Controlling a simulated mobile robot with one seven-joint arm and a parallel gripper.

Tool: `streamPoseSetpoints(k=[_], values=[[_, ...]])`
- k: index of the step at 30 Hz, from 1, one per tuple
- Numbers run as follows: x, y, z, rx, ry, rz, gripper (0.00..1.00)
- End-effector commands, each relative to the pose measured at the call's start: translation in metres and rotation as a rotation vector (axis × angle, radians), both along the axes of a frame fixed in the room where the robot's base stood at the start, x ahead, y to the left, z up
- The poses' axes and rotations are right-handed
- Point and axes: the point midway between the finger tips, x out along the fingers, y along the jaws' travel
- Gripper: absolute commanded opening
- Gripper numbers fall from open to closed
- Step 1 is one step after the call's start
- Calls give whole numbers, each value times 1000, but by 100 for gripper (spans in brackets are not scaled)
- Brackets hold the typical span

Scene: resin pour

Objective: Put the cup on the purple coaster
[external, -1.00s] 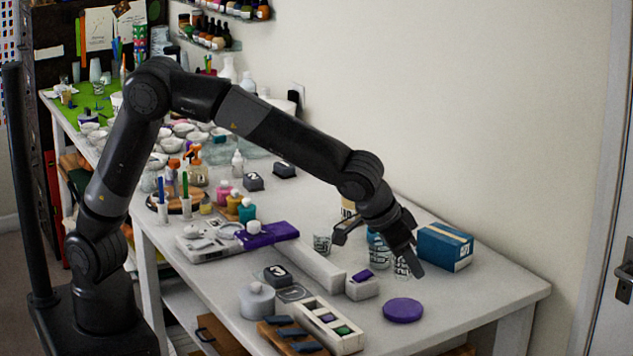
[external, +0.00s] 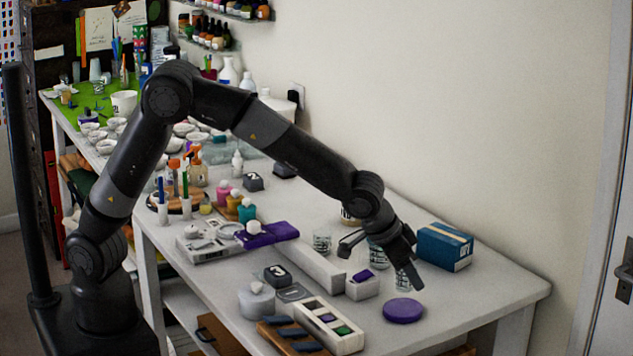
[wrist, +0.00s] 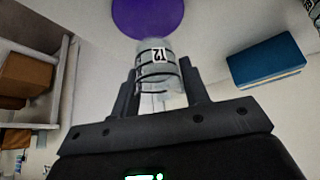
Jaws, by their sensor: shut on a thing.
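In the wrist view a clear cup (wrist: 158,72) with dark bands and a white label marked 12 sits between the two fingers of my gripper (wrist: 160,92). The gripper is shut on it. The purple coaster (wrist: 148,14) shows just beyond the cup, cut by the top edge. In the external view the coaster (external: 403,310) lies flat and bare near the front edge of the table. My gripper (external: 382,262) is low over the table, behind the coaster. Clear banded cups show around the fingers there; which one is held is hard to tell from that side.
A blue box (external: 444,247) stands right of the gripper. Another clear cup (external: 322,243) stands to its left. A small white block with a purple top (external: 362,285) and a sectioned white tray (external: 330,325) lie left of the coaster. The table right of the coaster is clear.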

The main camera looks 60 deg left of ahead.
Motion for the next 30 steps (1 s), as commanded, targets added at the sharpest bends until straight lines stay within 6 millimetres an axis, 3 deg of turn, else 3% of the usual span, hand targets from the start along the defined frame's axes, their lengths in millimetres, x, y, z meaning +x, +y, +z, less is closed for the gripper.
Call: streamPoseSetpoints(k=[9,20,21,28,30], values=[[0,0,-39,2,2,0,19],[0,0,-43,1,2,-1,19],[0,0,-43,1,1,-1,43],[0,0,-43,1,1,-1,62],[0,0,-43,0,1,0,63]])
